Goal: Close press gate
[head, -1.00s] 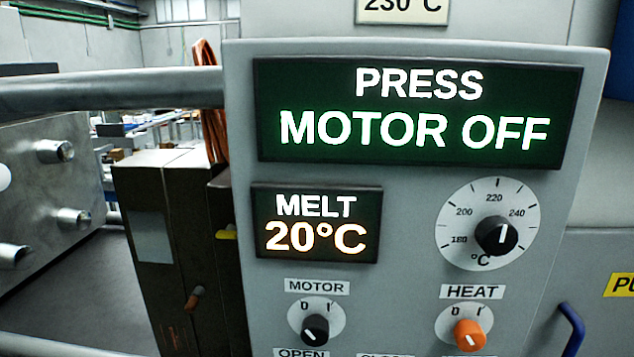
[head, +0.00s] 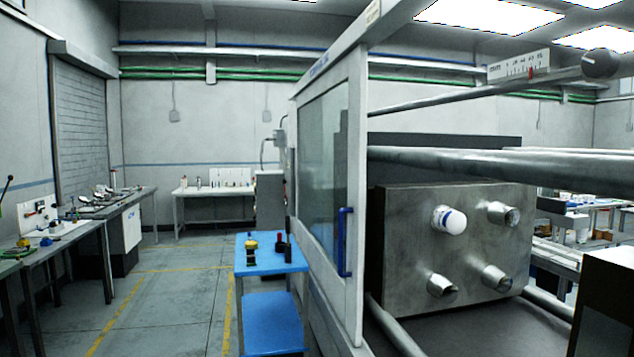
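The press gate (head: 326,165) is a grey-framed sliding panel with a clear window and a blue vertical handle (head: 345,242) near its right edge. It stands to the left of the mould area, which is uncovered in the head view. The metal mould block (head: 455,245) shows several round cores, one with a white cap (head: 449,220) on it. Neither of my grippers is in view.
A blue cart (head: 270,262) with small tools stands left of the gate. Workbenches (head: 75,235) line the left wall, and the floor between is clear. Steel tie bars (head: 480,165) run right from the mould block. A dark box (head: 608,290) is at lower right.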

